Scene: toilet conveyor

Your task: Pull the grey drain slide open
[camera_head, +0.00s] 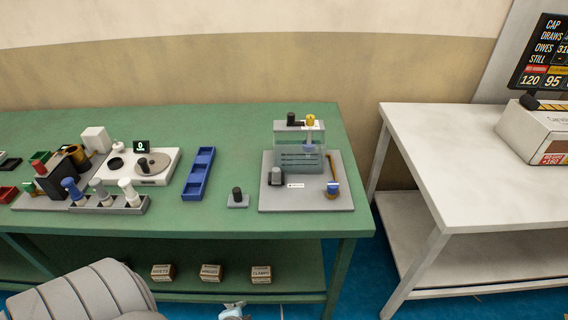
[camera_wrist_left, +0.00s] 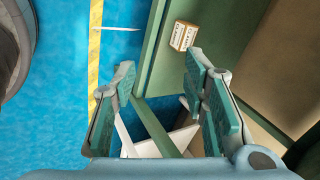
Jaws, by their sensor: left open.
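A clear tank (camera_head: 300,155) stands on a grey base plate (camera_head: 335,203) near the right end of the green table. A small dark grey block (camera_head: 275,177) sits at the tank's lower front left, with a white label (camera_head: 296,185) beside it; it may be the drain slide, but it is too small to be sure. My left gripper is open and empty in the left wrist view (camera_wrist_left: 160,78), apart from the tank, with floor and the green table's frame beyond its fingers. My right gripper is not in view.
A small grey plate with a black knob (camera_head: 237,198) and a blue tray (camera_head: 199,174) lie left of the base plate. Small boxes (camera_head: 211,273) stand on the lower shelf. A white table (camera_head: 455,160) stands to the right across a gap.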

